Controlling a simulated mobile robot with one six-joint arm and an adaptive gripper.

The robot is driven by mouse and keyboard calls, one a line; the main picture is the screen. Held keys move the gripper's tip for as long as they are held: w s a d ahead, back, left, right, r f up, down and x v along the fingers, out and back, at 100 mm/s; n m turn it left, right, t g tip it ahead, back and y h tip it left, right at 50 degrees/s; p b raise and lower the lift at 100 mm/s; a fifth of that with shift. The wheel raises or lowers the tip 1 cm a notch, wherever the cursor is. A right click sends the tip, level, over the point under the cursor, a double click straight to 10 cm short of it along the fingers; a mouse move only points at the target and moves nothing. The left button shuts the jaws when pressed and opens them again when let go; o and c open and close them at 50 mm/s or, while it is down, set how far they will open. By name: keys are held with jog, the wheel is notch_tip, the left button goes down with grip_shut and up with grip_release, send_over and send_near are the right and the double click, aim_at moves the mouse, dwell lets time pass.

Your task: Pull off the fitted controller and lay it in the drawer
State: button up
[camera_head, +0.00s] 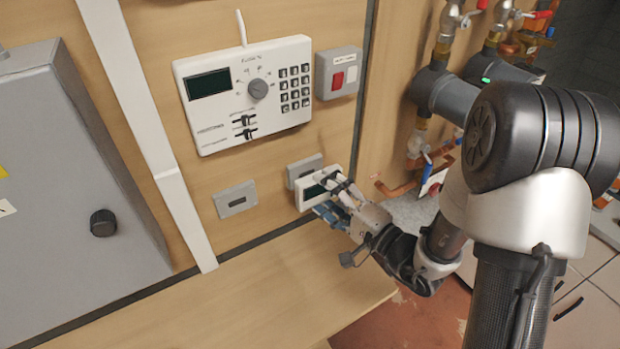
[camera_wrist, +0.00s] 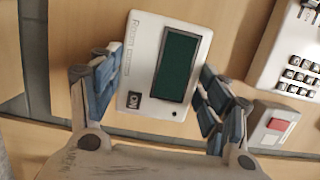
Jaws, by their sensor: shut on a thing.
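The white controller (camera_head: 312,194) with a dark green screen is between my gripper's fingers, low on the wooden wall panel. It also shows in the wrist view (camera_wrist: 146,75), with its screen facing the camera. My gripper (camera_head: 335,198) is shut on its two sides; the blue pads (camera_wrist: 160,92) press from left and right. A grey wall plate (camera_head: 303,168) shows partly behind the controller's upper edge. The controller seems to stand off the plate, but I cannot tell whether they touch. I cannot make out the drawer in either view.
A second grey plate (camera_head: 236,200) is bare, to the left. A large white control panel (camera_head: 247,92) and a red-and-white switch box (camera_head: 338,73) are above. A wooden surface (camera_head: 240,300) lies below, clear. A grey cabinet (camera_head: 75,170) stands left; pipes and valves (camera_head: 440,90) are right.

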aim_at(321, 192)
jog(key=shift+s+a+b+v, duration=0.1)
jog(key=shift+b+v, duration=0.2)
jog(key=shift+v, duration=0.5)
jog(key=shift+s+a+b+v, duration=0.15)
jog(key=shift+b+v, duration=0.1)
jog(key=shift+v, duration=0.55)
